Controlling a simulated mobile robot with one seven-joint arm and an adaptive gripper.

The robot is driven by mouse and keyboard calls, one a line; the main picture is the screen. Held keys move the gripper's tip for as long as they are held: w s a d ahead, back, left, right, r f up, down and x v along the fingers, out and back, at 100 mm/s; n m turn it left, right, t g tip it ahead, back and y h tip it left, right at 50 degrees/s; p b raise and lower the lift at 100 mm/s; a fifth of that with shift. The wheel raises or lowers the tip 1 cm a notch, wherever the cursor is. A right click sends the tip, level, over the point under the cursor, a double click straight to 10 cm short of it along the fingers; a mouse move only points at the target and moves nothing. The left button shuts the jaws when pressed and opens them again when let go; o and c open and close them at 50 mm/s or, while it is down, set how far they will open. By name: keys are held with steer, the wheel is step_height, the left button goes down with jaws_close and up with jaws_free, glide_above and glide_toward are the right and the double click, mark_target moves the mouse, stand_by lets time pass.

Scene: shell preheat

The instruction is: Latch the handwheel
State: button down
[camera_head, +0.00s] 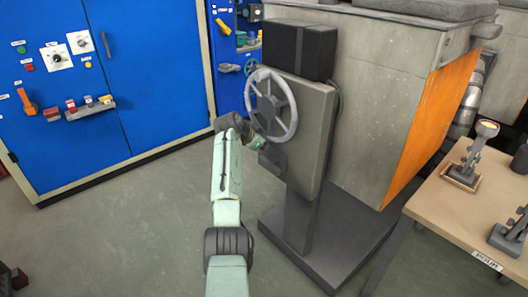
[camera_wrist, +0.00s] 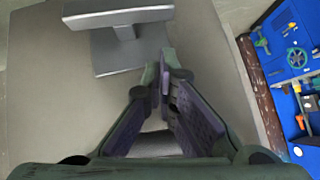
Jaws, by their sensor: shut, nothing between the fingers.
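The handwheel (camera_head: 292,118) is a light grey spoked wheel on the front of a grey pedestal panel (camera_head: 312,130). My gripper (camera_head: 258,142) is at the lower left of the wheel's rim; whether it touches the rim cannot be told. In the wrist view my gripper's fingers (camera_wrist: 164,78) converge with their tips together, shut and empty. A grey T-shaped metal part (camera_wrist: 125,50) lies just beyond and left of the fingertips, in front of a plain grey surface. The wheel cannot be clearly made out in the wrist view. No latch can be clearly identified.
A dark box (camera_head: 298,48) tops the pedestal, and a wide dark base plate (camera_head: 310,255) spreads at its foot. A blue cabinet (camera_head: 100,130) stands left, a blue tool board (camera_wrist: 290,70) right in the wrist view. A wooden table (camera_head: 450,215) stands right.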

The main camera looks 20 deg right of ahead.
steer(key=b+v, duration=0.3)
steer(key=v, duration=0.7)
steer(key=shift+w+r, duration=0.15)
steer(key=shift+w, duration=0.15)
steer(key=shift+a, duration=0.15)
